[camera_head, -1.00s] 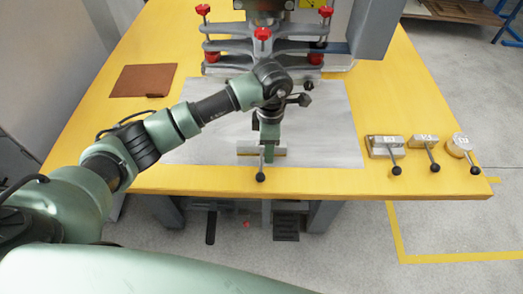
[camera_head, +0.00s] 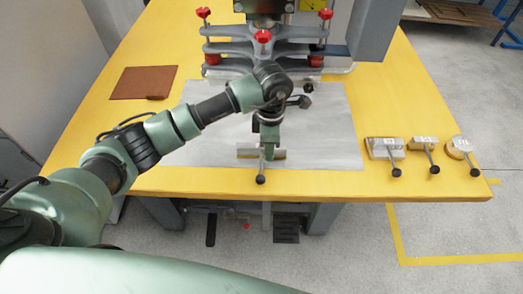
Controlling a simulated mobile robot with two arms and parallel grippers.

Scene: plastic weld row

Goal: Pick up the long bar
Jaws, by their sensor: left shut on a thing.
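The long bar (camera_head: 246,153) is a narrow grey metal bar with a yellowish underside. A thin handle ending in a black ball (camera_head: 260,180) sticks out from it toward the near table edge. The bar is at the front of the grey sheet in the head view. My left gripper (camera_head: 268,152) points down onto the middle of the bar and is shut on it. The fingers hide the bar's middle. I cannot tell whether the bar touches the sheet. My right gripper is not in view.
Several other handled metal pieces stand at the right: two blocks (camera_head: 380,149) (camera_head: 419,144) and a round one (camera_head: 458,144). The grey press (camera_head: 263,60) with red knobs stands behind my gripper. A brown pad (camera_head: 143,81) lies at the back left of the yellow table (camera_head: 330,183).

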